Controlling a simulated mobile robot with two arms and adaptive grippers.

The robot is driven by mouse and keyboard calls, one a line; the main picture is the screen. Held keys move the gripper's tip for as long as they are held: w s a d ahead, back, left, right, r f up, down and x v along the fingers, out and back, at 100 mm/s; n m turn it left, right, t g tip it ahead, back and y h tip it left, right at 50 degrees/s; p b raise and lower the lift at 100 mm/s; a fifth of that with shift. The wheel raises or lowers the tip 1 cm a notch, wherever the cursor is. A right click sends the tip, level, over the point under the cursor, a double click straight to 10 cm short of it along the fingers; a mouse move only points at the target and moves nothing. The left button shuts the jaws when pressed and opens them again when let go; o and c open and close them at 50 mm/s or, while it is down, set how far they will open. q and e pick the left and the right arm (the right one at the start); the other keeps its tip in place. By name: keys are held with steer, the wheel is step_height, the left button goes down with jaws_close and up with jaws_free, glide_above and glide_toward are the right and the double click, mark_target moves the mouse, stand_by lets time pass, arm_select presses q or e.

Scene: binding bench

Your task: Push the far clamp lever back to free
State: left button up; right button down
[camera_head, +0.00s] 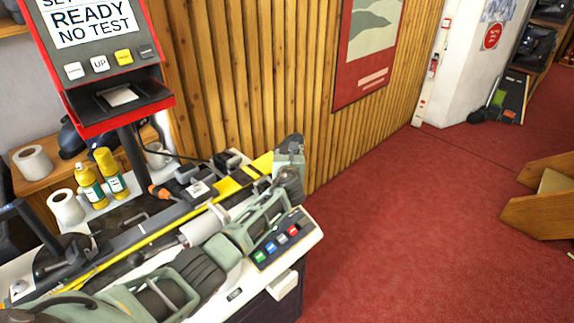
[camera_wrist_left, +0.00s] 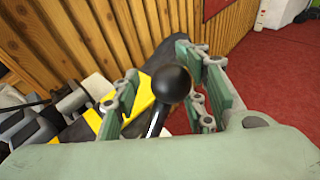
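The far clamp lever shows in the left wrist view as a round black knob (camera_wrist_left: 171,84) on a thin shiny stem that slants down to the left. My left gripper (camera_wrist_left: 162,92) is open, with green-padded fingers on both sides of the knob. The knob looks nearer the right-hand finger; I cannot tell whether they touch. In the head view my left gripper (camera_head: 288,160) reaches over the far end of the bench, and the lever cannot be made out there. My right gripper is not in view.
A red display stand (camera_head: 110,60) reads READY NO TEST. Yellow bottles (camera_head: 110,172) and white rolls (camera_head: 66,207) stand at the left. A panel of coloured buttons (camera_head: 277,244) is at the bench's right front. A wooden slat wall (camera_head: 240,80) rises behind; red floor (camera_head: 400,220) is clear to the right.

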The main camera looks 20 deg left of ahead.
arm_select(q)
steer(key=v, duration=0.9)
steer(key=shift+s, duration=0.3)
